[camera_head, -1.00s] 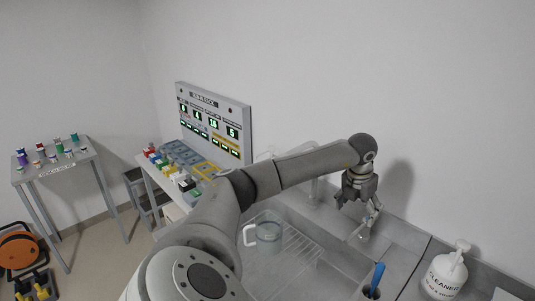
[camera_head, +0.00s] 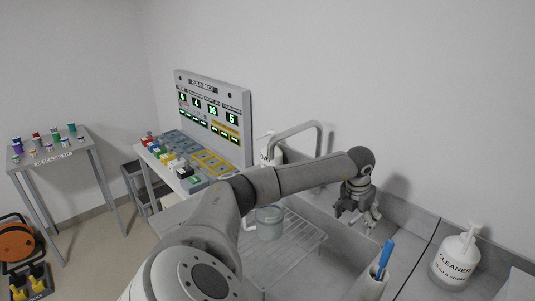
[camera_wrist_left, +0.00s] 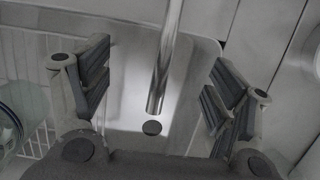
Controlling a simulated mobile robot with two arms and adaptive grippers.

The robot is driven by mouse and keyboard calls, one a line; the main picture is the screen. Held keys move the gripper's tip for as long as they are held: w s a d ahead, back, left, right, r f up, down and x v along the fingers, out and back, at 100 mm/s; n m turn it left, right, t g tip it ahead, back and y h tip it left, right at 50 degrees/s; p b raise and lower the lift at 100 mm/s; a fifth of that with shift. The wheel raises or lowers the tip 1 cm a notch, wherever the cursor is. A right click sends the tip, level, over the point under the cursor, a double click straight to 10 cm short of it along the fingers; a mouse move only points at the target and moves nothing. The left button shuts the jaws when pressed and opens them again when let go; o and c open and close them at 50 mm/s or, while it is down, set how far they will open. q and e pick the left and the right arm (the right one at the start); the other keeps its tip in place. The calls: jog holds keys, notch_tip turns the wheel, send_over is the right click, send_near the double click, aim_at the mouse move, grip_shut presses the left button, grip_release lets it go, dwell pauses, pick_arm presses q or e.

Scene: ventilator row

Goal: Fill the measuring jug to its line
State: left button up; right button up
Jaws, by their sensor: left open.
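The clear measuring jug (camera_head: 269,222) with a white handle stands on the wire rack, partly behind my left arm. Its rounded side shows at the left edge of the left wrist view (camera_wrist_left: 22,112). Its fill line and water level cannot be made out. The grey tap (camera_head: 300,130) arches behind my arm. My left gripper (camera_head: 358,214) is open, pointing down to the right of the jug, apart from it. In the left wrist view a shiny metal rod (camera_wrist_left: 166,60) shows between the spread fingers (camera_wrist_left: 160,82), not gripped; a dark disc lies by its end. My right gripper is not in view.
A wire rack (camera_head: 300,255) lies beneath the jug. A cup with a blue-handled tool (camera_head: 386,256) and a cleaner bottle (camera_head: 456,256) stand at the right. A display panel (camera_head: 214,118) and coloured blocks stand at the left behind my arm.

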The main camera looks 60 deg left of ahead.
pick_arm(q)
jog(key=shift+d, duration=0.1)
jog(key=w+d+p, duration=0.1)
jog(key=w+d, duration=0.1)
jog(key=d, duration=0.5)
jog(key=shift+w+d, duration=0.2)
dwell(1.1)
dwell(5.9)
